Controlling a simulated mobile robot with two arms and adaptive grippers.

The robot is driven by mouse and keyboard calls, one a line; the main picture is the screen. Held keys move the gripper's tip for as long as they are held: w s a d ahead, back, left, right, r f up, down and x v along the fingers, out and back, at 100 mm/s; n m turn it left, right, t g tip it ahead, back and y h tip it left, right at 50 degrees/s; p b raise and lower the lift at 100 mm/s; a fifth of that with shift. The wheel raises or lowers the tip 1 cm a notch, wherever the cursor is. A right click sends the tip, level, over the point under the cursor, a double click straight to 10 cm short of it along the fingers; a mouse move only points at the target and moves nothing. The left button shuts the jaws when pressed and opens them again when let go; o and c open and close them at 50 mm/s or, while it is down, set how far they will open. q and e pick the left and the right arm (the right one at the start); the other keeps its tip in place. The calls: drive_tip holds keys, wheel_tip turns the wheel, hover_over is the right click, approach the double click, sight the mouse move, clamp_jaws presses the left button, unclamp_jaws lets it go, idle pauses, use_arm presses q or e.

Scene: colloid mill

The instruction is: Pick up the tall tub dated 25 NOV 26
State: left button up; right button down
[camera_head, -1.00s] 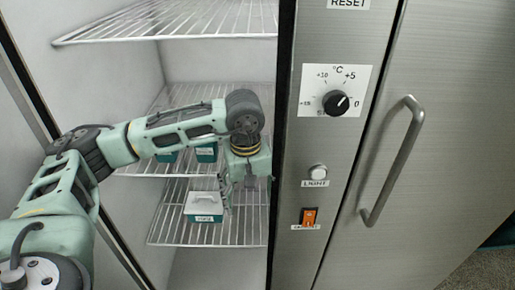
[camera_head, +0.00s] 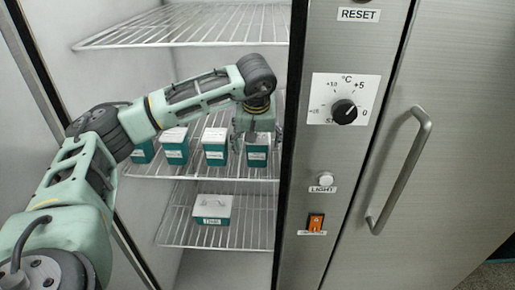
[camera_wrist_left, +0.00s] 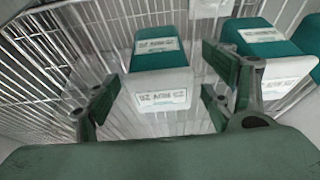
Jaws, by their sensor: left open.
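Several tall tubs with white upper parts and teal lower parts stand in a row on the middle wire shelf. In the head view, my left gripper (camera_head: 257,132) is over the rightmost tub (camera_head: 257,155) and hides part of it. In the left wrist view, my open left gripper (camera_wrist_left: 162,88) has one finger to each side of a tub (camera_wrist_left: 178,85). Its labels appear upside down and seem to end in NOV 26; the day is hard to read. I cannot tell whether the fingers touch it. My right gripper is out of view.
Other tall tubs (camera_head: 214,147) stand left of the gripper; a neighbouring tub (camera_wrist_left: 268,45) is close by in the wrist view. A low lidded box (camera_head: 212,208) sits on the lower shelf (camera_head: 255,225). The upper shelf (camera_head: 190,25) is empty. The control panel (camera_head: 335,150) borders the opening.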

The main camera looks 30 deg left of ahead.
use_arm(q)
drive_tip(key=shift+w+a, duration=0.3)
drive_tip(key=shift+w, duration=0.15)
drive_tip(key=b+x, duration=0.3)
drive_tip(key=x, duration=0.2)
drive_tip(key=shift+f+b, duration=0.15)
drive_tip(key=shift+b, duration=0.2)
drive_tip(key=c, duration=1.5)
drive_tip(key=shift+c, duration=0.6)
drive_tip(key=shift+r, duration=0.25)
